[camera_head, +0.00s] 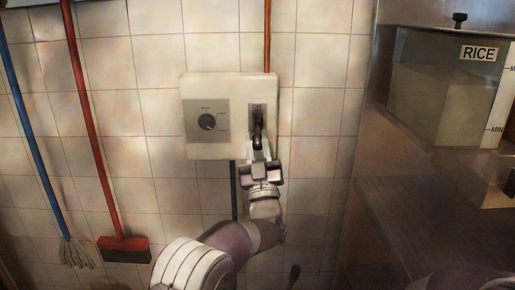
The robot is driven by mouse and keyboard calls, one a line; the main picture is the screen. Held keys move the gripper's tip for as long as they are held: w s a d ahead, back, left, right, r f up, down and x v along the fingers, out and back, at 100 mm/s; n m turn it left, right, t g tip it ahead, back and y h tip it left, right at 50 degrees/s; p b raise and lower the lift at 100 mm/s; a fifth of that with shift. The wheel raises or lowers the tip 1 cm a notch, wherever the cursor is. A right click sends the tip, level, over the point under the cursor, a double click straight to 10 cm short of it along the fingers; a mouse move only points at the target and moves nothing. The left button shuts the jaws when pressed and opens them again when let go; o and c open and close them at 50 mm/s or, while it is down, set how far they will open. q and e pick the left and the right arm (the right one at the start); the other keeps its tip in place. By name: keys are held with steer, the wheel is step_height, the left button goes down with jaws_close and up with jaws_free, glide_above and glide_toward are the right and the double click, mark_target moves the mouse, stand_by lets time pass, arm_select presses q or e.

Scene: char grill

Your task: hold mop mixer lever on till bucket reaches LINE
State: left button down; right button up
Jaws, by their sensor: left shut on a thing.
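The mop mixer box (217,136) is a pale panel on the tiled wall, with a round dial (207,121) on its left half. My left gripper (260,157) reaches up from below and is shut on the lower part of the lever. The fingertips partly hide the lever's end. No bucket or its line can be made out in this view. My right gripper is not in view.
A blue-handled mop (36,150) and a red-handled broom (92,130) lean on the wall at left. A clear container labelled RICE (445,90), with level marks, stands at right by a metal surface (430,215).

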arm_select(q)
steer(key=c, duration=0.9)
jaws_free()
steer(key=v, duration=1.2)
steer(key=shift+s+d+f+b, duration=0.1)
steer(key=shift+s+f+b, duration=0.15)
steer(key=shift+f+b, duration=0.15)
